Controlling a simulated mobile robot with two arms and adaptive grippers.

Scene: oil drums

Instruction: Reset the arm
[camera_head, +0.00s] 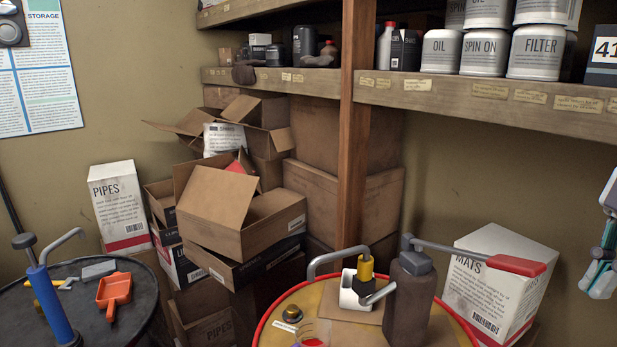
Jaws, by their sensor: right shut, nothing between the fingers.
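My right gripper (602,278) shows at the far right edge, partly cut off by the frame. It points downward, its teal and pale fingers are closed, and nothing shows between them. It hangs in front of the wall, right of the white MATS box (497,285) and apart from it. My left gripper is not in view.
A yellow drum with a red rim (270,321) carries a dark oil pump with a red handle (515,265) and a white mug (352,290). A dark drum (120,334) at left holds a blue pump (52,305) and an orange scoop (114,291). Shelves (480,92) hang above.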

